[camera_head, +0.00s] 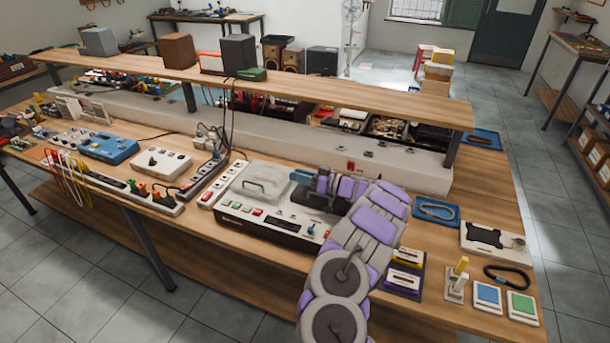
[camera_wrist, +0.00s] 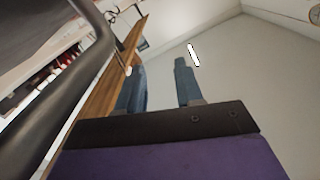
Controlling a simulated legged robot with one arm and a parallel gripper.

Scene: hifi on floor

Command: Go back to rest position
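My gripper (camera_head: 304,188) is at the end of my grey and purple arm, in the middle of the head view. It is over a white and dark device with a clear lid (camera_head: 262,182) on the workbench (camera_head: 530,205). From the head view I cannot tell whether it touches the device. In the wrist view my gripper (camera_wrist: 160,85) shows two blue-grey fingers standing apart with a gap between them. Nothing is visible between them. My arm hides part of the device's right side and the bench behind it.
A raised wooden shelf (camera_head: 300,88) with speakers runs along the bench behind my gripper. A blue tray (camera_head: 436,212), yellow-labelled boxes (camera_head: 405,270) and switch blocks (camera_head: 487,296) lie right of my arm. A power strip (camera_head: 205,178) and cables are to the left.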

